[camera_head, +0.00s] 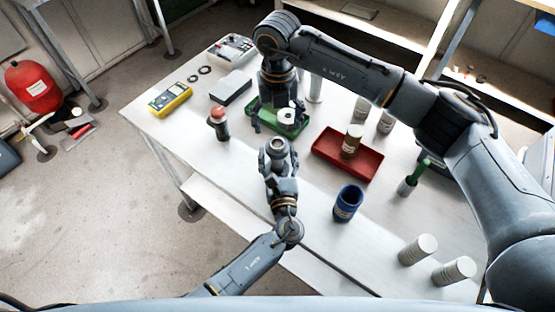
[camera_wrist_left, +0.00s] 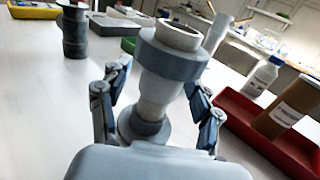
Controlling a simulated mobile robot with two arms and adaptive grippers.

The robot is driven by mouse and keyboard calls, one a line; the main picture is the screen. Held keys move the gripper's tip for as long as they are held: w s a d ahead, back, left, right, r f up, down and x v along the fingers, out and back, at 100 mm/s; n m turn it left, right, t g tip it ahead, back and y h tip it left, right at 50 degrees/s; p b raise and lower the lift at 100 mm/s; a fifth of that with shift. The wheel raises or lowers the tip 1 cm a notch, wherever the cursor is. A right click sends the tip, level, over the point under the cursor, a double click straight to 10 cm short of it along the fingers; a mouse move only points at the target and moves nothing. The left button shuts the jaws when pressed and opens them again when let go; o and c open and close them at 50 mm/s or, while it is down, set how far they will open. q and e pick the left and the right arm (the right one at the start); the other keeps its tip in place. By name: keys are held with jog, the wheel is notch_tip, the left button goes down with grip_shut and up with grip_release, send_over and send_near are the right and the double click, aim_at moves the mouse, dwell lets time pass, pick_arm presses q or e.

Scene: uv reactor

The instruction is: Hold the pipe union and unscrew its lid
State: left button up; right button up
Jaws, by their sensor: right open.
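The pipe union (camera_head: 277,149) is a grey, flanged piece with a broad collar and a hollow top. It stands upright in my left gripper (camera_head: 275,162). In the left wrist view the union (camera_wrist_left: 165,65) sits between the two fingers, which close in below its collar. My right gripper (camera_head: 279,124) points down just behind the union, open, over the green tray (camera_head: 263,131). A white ring-shaped piece (camera_head: 286,117) shows near its fingers, apparently in or over that tray. I cannot tell whether it is the lid.
A blue cup (camera_head: 348,203) stands nearer. A red-topped dark piece (camera_head: 218,122) and yellow meter (camera_head: 170,99) are to the left. White containers (camera_head: 418,249) stand at the front right.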

aim_at(277, 143)
pick_arm(q)
grip_shut()
pick_arm(e)
jog(key=m, duration=1.2)
jog(key=shift+m, duration=0.3)
jog(key=m, duration=0.5)
jog(key=shift+f, duration=0.1)
pick_arm(q)
jog(key=shift+f, duration=0.1)
pick_arm(e)
jog(key=shift+f, duration=3.95)
